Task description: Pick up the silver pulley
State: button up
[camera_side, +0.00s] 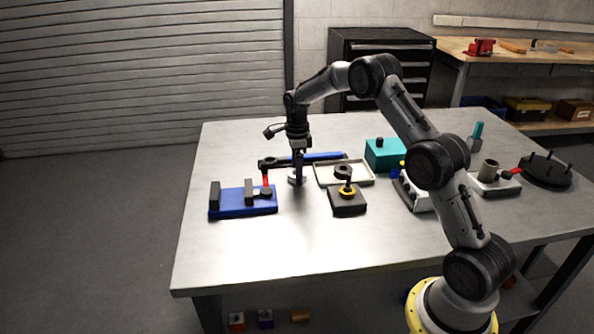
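My gripper (298,172) points straight down over the middle-left of the metal table. A small silver round part (292,180), which looks like the silver pulley, is on the table right at the fingertips. The fingers partly hide it. They look close around or against it, but the view is too small to tell whether they grip it or whether the part is lifted.
A black block with a ring on a post (347,205) stands right. The table's front is clear (300,245).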

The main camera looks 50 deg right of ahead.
jog(key=c, duration=0.6)
jog(key=shift+r, duration=4.05)
